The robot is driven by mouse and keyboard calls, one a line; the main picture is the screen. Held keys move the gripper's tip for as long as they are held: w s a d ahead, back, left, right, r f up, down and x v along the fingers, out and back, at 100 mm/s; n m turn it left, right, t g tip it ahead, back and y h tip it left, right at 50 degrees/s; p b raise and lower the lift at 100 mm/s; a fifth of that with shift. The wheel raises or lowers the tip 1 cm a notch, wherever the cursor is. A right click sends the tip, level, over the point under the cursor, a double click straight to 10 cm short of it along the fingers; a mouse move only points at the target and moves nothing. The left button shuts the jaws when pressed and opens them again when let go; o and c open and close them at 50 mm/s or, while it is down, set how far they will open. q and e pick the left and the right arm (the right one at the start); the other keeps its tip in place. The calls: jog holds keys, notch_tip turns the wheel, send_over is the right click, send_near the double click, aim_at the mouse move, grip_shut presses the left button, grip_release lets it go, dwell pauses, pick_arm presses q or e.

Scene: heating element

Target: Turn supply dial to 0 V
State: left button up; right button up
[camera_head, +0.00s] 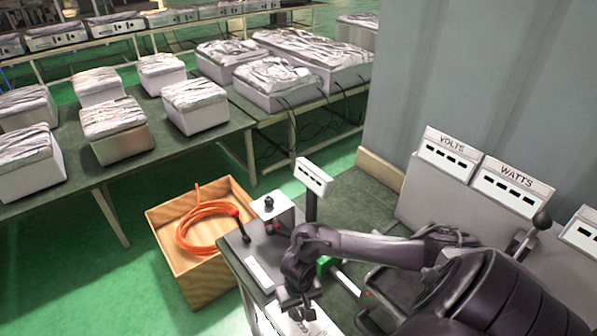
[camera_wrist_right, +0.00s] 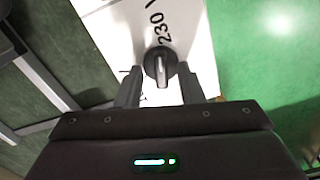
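The supply dial (camera_wrist_right: 159,66) is a black round knob with a raised ridge, on a white panel (camera_wrist_right: 205,50). In the right wrist view its ridge runs roughly up and down, and "230 V" is printed above it. Other print below is partly hidden. My right gripper (camera_wrist_right: 161,82) is open, its fingertips apart on the left and right of the dial with gaps showing. In the head view my right gripper (camera_head: 297,302) hangs over the white panel (camera_head: 318,325) and hides the dial. My left gripper is not in view.
A wooden crate (camera_head: 218,288) with a coiled orange cable (camera_head: 207,228) stands left of the bench. A white box with a black knob (camera_head: 268,203) and a small display (camera_head: 313,175) stand behind my gripper. VOLTS (camera_head: 447,152) and WATTS (camera_head: 511,184) meters stand at right.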

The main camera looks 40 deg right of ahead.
jog(key=shift+s+a, duration=0.1)
jog(key=shift+a+r, duration=0.1)
jog(key=c, duration=0.3)
grip_shut()
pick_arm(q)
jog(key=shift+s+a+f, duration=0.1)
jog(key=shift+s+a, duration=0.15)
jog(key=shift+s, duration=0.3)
